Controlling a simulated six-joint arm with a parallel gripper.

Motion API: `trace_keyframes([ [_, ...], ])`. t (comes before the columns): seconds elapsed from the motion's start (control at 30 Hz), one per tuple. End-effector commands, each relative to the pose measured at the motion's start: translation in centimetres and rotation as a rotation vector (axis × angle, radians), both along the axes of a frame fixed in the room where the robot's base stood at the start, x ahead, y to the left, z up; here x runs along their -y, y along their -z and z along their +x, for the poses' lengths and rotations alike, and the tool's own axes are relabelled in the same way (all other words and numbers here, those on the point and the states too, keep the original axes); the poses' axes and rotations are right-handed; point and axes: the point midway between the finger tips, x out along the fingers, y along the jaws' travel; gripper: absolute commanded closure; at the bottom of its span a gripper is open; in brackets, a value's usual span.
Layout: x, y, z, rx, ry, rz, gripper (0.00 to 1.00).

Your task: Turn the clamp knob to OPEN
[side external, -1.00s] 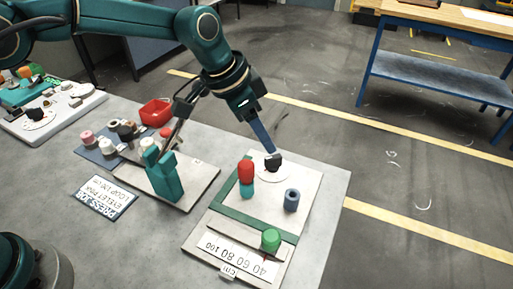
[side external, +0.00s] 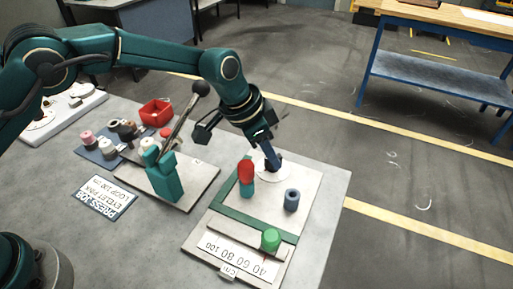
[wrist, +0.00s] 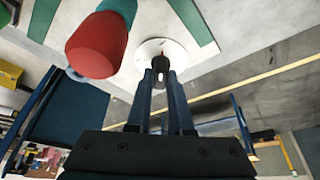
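The clamp knob (wrist: 158,64) is a small dark knob on a round white dial (wrist: 172,46), with a small red mark beside it. It sits at the far end of the pale board. My gripper (side external: 274,164) points down at the dial in the side view, and its fingers hide most of the knob there. In the wrist view the fingertips (wrist: 160,76) are on either side of the knob, close to it. I cannot tell whether they press on it. No OPEN lettering is readable.
A red-topped teal post (side external: 246,172) stands close to the left of my gripper. A blue-grey cylinder (side external: 292,201) and a green knob (side external: 271,239) are on the same board. A teal press-like fixture (side external: 164,180) stands left. Bare table lies in front of the label card (side external: 104,197).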

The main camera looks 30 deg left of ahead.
Motion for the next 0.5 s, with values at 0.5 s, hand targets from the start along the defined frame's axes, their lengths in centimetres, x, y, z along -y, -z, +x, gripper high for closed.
trace_keyframes([
  [0.5, 0.03, 0.02, -0.07, 0.000, -0.086, 0.003, 1.00],
])
